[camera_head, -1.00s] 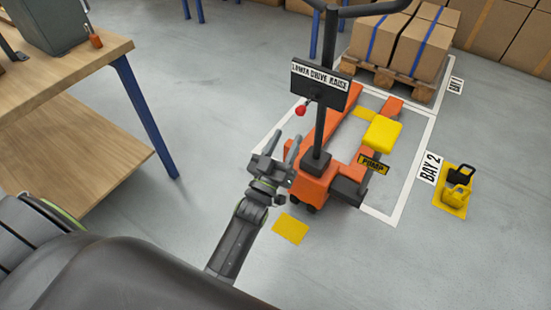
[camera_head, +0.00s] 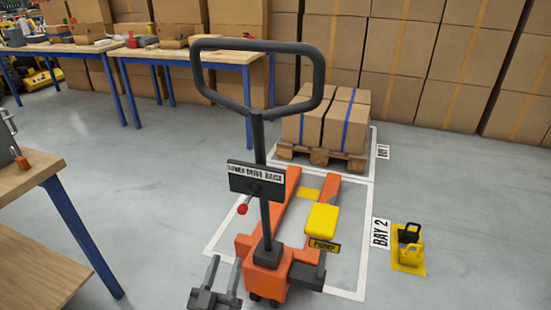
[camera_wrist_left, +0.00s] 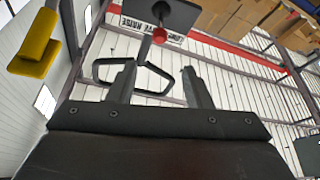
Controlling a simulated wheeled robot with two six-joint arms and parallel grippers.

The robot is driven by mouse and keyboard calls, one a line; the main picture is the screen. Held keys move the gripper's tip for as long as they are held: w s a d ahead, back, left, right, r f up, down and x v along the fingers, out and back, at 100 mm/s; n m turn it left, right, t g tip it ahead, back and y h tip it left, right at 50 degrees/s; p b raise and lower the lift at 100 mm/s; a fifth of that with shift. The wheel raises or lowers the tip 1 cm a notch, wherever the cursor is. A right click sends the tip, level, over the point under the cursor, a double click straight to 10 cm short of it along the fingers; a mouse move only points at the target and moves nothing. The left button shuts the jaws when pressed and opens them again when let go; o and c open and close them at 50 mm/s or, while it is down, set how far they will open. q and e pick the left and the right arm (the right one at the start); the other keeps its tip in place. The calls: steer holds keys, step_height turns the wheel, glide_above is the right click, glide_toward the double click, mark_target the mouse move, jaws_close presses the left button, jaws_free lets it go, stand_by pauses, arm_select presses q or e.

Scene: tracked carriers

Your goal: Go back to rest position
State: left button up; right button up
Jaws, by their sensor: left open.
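My left gripper (camera_head: 224,277) is open and empty at the bottom of the head view, just left of the orange pallet jack (camera_head: 262,277). Its two fingers also show apart in the left wrist view (camera_wrist_left: 160,85), with nothing between them. The jack has a dark loop handle (camera_head: 257,78), a "LOWER DRIVE RAISE" sign (camera_head: 256,180) and a red knob (camera_head: 242,209). The knob also shows beyond the fingers in the wrist view (camera_wrist_left: 159,35). A yellow pedal (camera_head: 322,219) sits by the "PUMP" label (camera_head: 324,246). My right gripper is in neither view.
A pallet (camera_head: 324,158) with cardboard boxes (camera_head: 345,126) stands beyond the forks. A wooden workbench (camera_head: 28,172) is at left. Yellow and black chocks (camera_head: 409,249) rest on the floor right of the "BAY 2" sign (camera_head: 380,233). Floor between the bench and jack is clear.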

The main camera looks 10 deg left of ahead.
arm_select(q)
steer(key=s+a+f+g+y, duration=0.1)
steer(key=s+a+f+g, duration=0.1)
steer(key=s+f+g, duration=0.3)
steer(key=a+f+g+y, duration=0.1)
steer(key=a+f+g, duration=0.15)
steer(key=f, duration=0.55)
steer(key=s+a+f+g+y, duration=0.1)
steer(key=s+a+f+g, duration=0.2)
steer(key=f, duration=0.3)
steer(key=s+a+f+g+p, duration=0.1)
steer(key=s+f+g+p, duration=0.2)
steer(key=s+p, duration=0.3)
steer(key=s+a+f+m+g+p, duration=0.1)
steer(key=s+f+g+p, duration=0.3)
steer(key=s, duration=1.1)
steer(key=s+a+f+m+g+p, duration=0.1)
steer(key=s+f+g+p, duration=0.2)
steer(key=s+p, duration=0.4)
steer(key=s+f, duration=0.1)
steer(key=s, duration=0.2)
steer(key=shift+s+a+f+g+h+p, duration=0.3)
steer(key=shift+s+f+g+h+p, duration=0.05)
steer(key=shift+h, duration=0.05)
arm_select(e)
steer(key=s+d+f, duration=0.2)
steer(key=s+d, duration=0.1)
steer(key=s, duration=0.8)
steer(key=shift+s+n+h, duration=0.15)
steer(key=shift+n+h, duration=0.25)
